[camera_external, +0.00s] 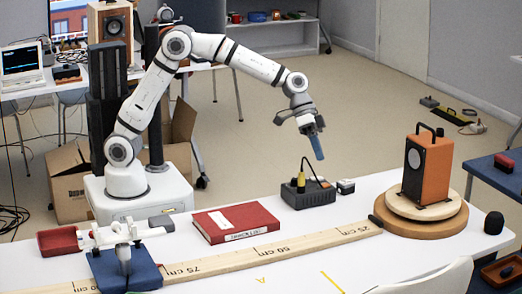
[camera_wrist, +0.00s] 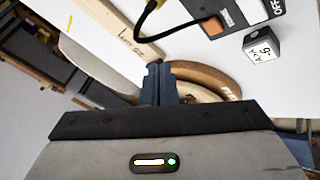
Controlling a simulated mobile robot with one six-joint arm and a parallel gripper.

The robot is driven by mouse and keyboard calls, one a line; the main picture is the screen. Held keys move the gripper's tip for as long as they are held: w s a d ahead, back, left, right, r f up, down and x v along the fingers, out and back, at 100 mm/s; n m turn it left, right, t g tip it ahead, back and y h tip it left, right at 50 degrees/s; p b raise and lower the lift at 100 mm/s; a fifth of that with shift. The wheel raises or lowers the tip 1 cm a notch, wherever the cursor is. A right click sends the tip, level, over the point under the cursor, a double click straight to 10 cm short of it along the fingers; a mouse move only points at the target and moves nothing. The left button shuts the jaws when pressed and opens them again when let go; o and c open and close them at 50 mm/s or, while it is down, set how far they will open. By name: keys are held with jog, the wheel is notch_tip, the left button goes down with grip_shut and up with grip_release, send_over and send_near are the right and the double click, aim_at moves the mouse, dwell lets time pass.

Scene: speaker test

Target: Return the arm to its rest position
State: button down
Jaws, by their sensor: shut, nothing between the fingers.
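My arm (camera_external: 205,48) rises from its white base on the left and bends over to the right, above the white table (camera_external: 300,228). My gripper (camera_external: 317,146) points down and slightly right, in the air above the black box with a yellow plug. Its blue fingers are shut and empty. In the wrist view my gripper (camera_wrist: 158,82) shows with its fingers together, in front of the round wooden turntable (camera_wrist: 205,72).
A black box (camera_external: 308,192) with an upright cable stands below my gripper, beside a small box (camera_external: 345,187). An orange speaker (camera_external: 427,168) stands on the turntable at right. A red book (camera_external: 236,222), long ruler (camera_external: 290,246) and balance (camera_external: 124,262) occupy the table's left and front.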

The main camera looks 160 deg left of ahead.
jog(key=d+r+m+g+h+p, duration=0.1)
jog(key=d+r+m+p, duration=0.3)
jog(key=d, duration=1.1)
jog(key=d+r+m+g+h+p, duration=0.15)
jog(key=d+r, duration=0.45)
jog(key=d, duration=1)
jog(key=s+d+m+g+y+p, duration=0.1)
jog(key=s+d+m+p, duration=0.4)
jog(key=s+d, duration=1.1)
jog(key=shift+s+d+r+g+y, duration=0.35)
jog(key=shift+d+g, duration=0.2)
jog(key=shift+d, duration=0.55)
jog(key=s+b+x, duration=0.1)
jog(key=b+x, duration=0.4)
jog(key=x, duration=0.1)
jog(key=shift+f, duration=0.2)
